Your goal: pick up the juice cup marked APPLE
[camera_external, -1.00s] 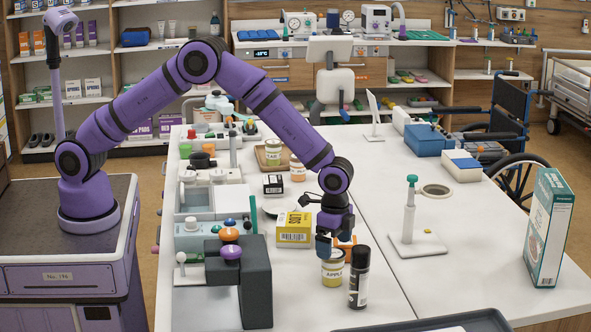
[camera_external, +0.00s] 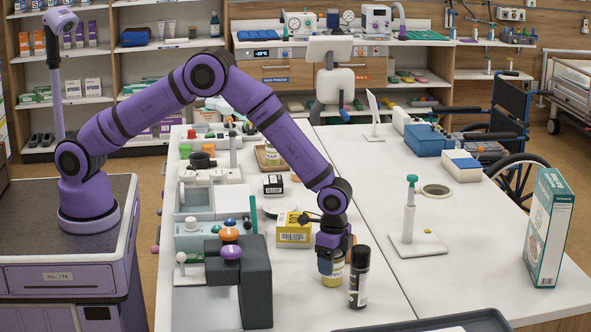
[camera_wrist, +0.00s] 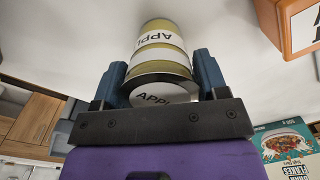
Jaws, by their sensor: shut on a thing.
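The juice cup marked APPLE (camera_external: 334,272) stands on the white table, left of a black spray can. My gripper (camera_external: 331,263) has come down over it from above and hides its upper part in the outside view. In the wrist view the cup (camera_wrist: 161,50) shows yellowish sides, a white label reading APPL and a lid with the same lettering. My gripper's blue fingers (camera_wrist: 161,82) are shut on the cup, one on each side. The cup looks upright, and I see no clear gap under it.
The black can (camera_external: 359,278) stands close to the cup's right. A yellow box (camera_external: 293,232) lies behind it to the left. A dark grey block-shaped fixture (camera_external: 257,285) stands to the left. A dark tray (camera_external: 440,324) is at the front edge.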

